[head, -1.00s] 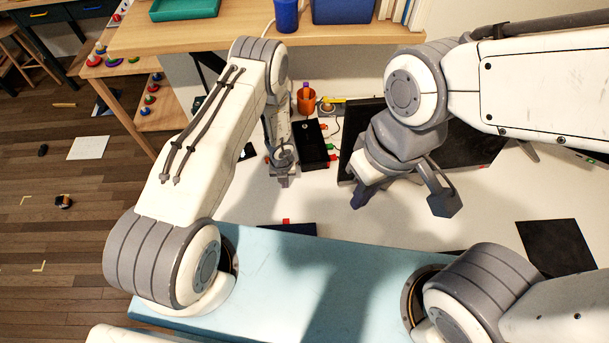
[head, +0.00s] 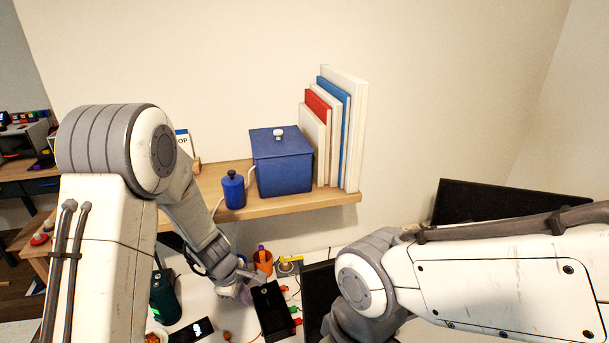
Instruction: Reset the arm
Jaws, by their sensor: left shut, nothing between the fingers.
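My left arm comes in from the left, its upper part tall in the foreground and its forearm reaching down to the desk. My left gripper (head: 238,285) is shut and empty, low over the desk, just left of a black box (head: 272,310). I cannot tell whether it touches the box. My right arm crosses the lower right, its wrist cut off by the bottom edge, and its gripper is out of view.
A wooden shelf (head: 330,199) holds a blue lidded box (head: 283,165), a blue bottle (head: 233,190) and upright books (head: 343,125). On the desk are an orange cup (head: 263,262), a dark green container (head: 165,297), a phone (head: 192,331) and dark monitors (head: 500,203).

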